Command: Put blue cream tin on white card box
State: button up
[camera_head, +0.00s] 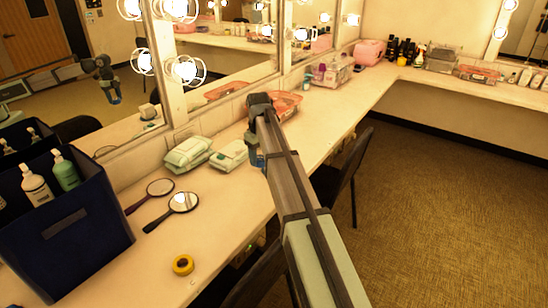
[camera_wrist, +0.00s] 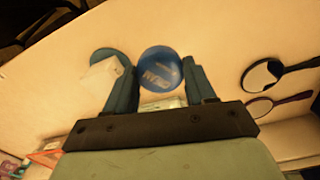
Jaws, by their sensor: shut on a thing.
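The blue cream tin (camera_wrist: 160,72) is round and shows between the two fingers of my gripper (camera_wrist: 155,85) in the wrist view. My gripper is shut on it. In the head view my gripper (camera_head: 257,158) hangs over the counter, right of the wipe packs, and largely hides what it holds. A small white box (camera_wrist: 101,75) shows beside the left finger in the wrist view, with a teal rounded shape at its edge. I take it for the white card box. The gap in height between tin and box cannot be told. The box is not clearly visible in the head view.
Two wipe packs (camera_head: 188,153) (camera_head: 230,155) lie left of my gripper. Two hand mirrors (camera_head: 172,211) (camera_head: 150,195) and yellow tape (camera_head: 183,265) lie nearer. A navy bin (camera_head: 65,235) with bottles stands at left. Wall mirrors line the back; a chair (camera_head: 345,178) stands at right.

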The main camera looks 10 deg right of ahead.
jog(key=w+d+r+m, duration=0.2)
jog(key=w+d, duration=0.2)
jog(key=w, duration=0.3)
jog(key=w+d+r+m, duration=0.2)
jog(key=w+d, duration=0.2)
jog(key=w, duration=0.3)
jog(key=shift+s+a+f+m, duration=0.1)
jog(key=shift+f+m, duration=0.35)
jog(key=shift+f, duration=1.3)
jog(key=shift+s+f+m, duration=0.1)
jog(key=shift+f+m, duration=0.4)
jog(key=shift+f, duration=1.25)
jog(key=shift+a+f+m, duration=0.1)
jog(key=shift+f+m, duration=0.35)
jog(key=shift+f, duration=1.3)
jog(key=o, duration=0.6)
jog(key=shift+f, duration=0.15)
jog(key=o, duration=0.4)
jog(key=shift+o, duration=0.2)
notch_tip(320, 180, up, 12)
jog(key=shift+r, duration=0.2)
